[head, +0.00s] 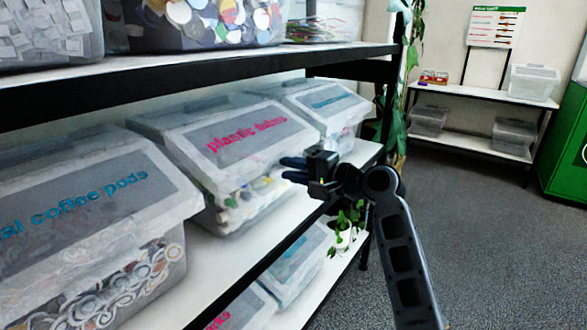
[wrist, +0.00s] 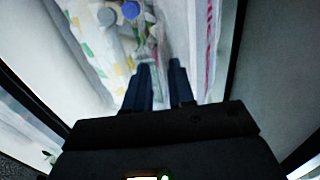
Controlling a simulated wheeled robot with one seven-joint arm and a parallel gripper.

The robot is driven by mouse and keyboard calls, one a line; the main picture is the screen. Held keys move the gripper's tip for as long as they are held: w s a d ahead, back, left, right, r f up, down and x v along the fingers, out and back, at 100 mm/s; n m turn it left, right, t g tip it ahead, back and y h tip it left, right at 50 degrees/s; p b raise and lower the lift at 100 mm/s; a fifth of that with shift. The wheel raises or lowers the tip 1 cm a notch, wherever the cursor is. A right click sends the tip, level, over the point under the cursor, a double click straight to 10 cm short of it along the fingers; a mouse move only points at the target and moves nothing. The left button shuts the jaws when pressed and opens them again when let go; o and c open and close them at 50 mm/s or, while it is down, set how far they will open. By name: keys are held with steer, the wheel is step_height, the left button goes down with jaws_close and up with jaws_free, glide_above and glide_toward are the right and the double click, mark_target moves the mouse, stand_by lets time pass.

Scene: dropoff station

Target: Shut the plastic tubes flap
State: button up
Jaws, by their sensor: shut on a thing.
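The plastic tubes bin is a clear box on the middle shelf in the head view, with white and coloured pieces inside (head: 238,203). Its flap (head: 265,150) has a grey label with pink lettering and slopes down toward the front. I cannot tell whether it sits fully on the rim. My gripper (head: 284,168) is at the flap's lower front edge, toward its right end. In the wrist view my gripper (wrist: 158,66) has its two fingers close together with the pale flap edge between them. The exact contact is hard to see.
A coffee pods bin (head: 90,210) stands to the left and another bin (head: 325,100) to the right. The upper shelf edge (head: 190,72) runs above. More bins (head: 300,265) are below. A plant (head: 348,222) hangs near the shelf's end. The floor (head: 470,220) at right is clear.

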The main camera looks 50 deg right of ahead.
steer(key=s, duration=0.7)
steer(key=shift+s+r, duration=0.4)
steer(key=shift+r, duration=0.05)
steer(key=shift+d, duration=0.1)
steer(key=s+a+f+n+g+h+p, duration=0.1)
steer(key=s+a+f+n+h, duration=0.1)
steer(key=s+a+f, duration=0.45)
steer(key=s+a+f+n+g+h+p, duration=0.1)
steer(key=s+a+f+n+g, duration=0.15)
steer(key=a+f, duration=0.65)
steer(key=s+a+r+n, duration=0.3)
steer(key=s+a+n, duration=0.1)
steer(key=s, duration=0.3)
steer(key=s+a+r+n+t+y+p, duration=0.1)
steer(key=s+a+r+n, duration=0.2)
steer(key=s, duration=0.4)
steer(key=s+a+r+n+y+p, duration=0.1)
steer(key=s+a+r+n, duration=0.2)
steer(key=s+a+n, duration=0.2)
steer(key=shift+s+a+n+t, duration=0.4)
steer(key=shift+s+n, duration=0.15)
steer(key=shift+s, duration=0.65)
